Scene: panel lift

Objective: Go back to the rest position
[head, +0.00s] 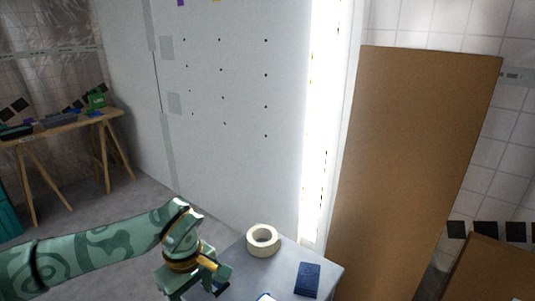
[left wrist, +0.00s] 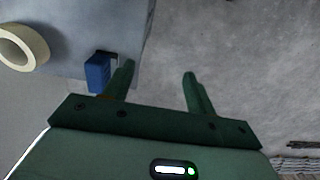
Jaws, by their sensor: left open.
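My left gripper (head: 222,279) is low in the head view, left of a small grey table (head: 232,257). In the left wrist view its two green fingers (left wrist: 160,72) stand apart with nothing between them. Grey floor shows beyond the gap. A blue block (left wrist: 98,73) on the table appears just left of the left finger in that view; I cannot tell whether they touch. My right gripper is not in view.
A cream tape roll (head: 262,251) and a dark blue block (head: 308,279) lie on the table. A brown board (head: 415,150) leans at right by the white panelled wall (head: 225,95). A wooden trestle table (head: 75,121) stands far left.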

